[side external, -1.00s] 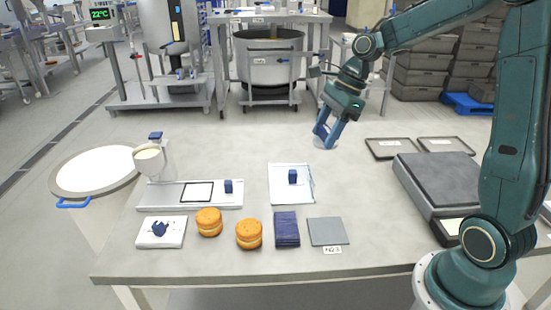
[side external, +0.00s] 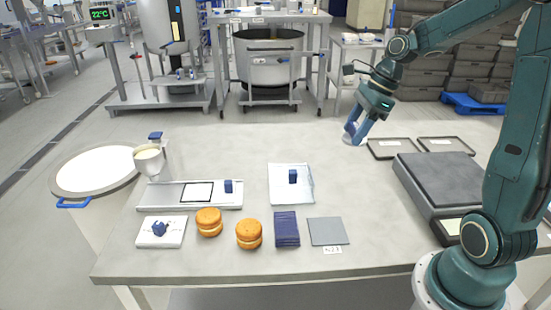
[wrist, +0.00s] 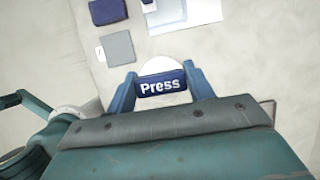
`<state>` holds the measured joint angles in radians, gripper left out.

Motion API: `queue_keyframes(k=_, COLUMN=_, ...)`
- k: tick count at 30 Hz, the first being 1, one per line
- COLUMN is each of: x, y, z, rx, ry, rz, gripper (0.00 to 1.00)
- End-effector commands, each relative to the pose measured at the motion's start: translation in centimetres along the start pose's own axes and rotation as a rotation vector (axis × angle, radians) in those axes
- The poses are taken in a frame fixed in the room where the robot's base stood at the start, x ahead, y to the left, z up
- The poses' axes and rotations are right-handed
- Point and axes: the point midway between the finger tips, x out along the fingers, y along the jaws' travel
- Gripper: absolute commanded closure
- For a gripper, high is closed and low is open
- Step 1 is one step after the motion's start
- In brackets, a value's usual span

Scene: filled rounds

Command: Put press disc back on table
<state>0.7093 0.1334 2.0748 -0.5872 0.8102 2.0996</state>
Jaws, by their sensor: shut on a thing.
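My gripper (side external: 356,130) is shut on the press disc, above the back right part of the table, left of the dark trays. In the wrist view the press disc's blue handle (wrist: 161,86), marked "Press", sits between my two fingers (wrist: 160,92), and its pale round plate shows behind it. In the side view the disc is small and mostly hidden by the fingers; it appears raised off the table (side external: 330,180), though the exact gap is hard to tell.
Two dark trays (side external: 391,155) lie to the right, by a grey scale (side external: 436,182). A white board with a blue block (side external: 293,176), two filled rounds (side external: 209,222), a blue cloth (side external: 286,229) and a grey square (side external: 327,231) are nearer the front. Bare table lies between.

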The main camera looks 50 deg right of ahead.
Motion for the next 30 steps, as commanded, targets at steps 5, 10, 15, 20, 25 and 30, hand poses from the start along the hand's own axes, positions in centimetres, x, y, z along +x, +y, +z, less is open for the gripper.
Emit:
queue_keyframes(k=5, x=3.0, y=0.1, z=-1.3, rx=0.001, ry=0.001, rz=0.005, gripper=0.66)
queue_keyframes(k=10, x=6.0, y=0.1, z=-2.5, rx=0.001, ry=0.002, rz=0.004, gripper=0.66)
queue_keyframes(k=15, x=9.0, y=0.1, z=-3.8, rx=0.001, ry=0.002, rz=0.004, gripper=0.66)
queue_keyframes(k=20, x=11.3, y=0.1, z=-4.7, rx=-0.001, ry=0.001, rz=0.003, gripper=0.66)
queue_keyframes(k=25, x=12.6, y=0.0, z=-5.2, rx=-0.001, ry=0.001, rz=0.0, gripper=0.66)
queue_keyframes(k=30, x=12.9, y=0.0, z=-5.3, rx=-0.002, ry=0.001, rz=-0.001, gripper=0.66)
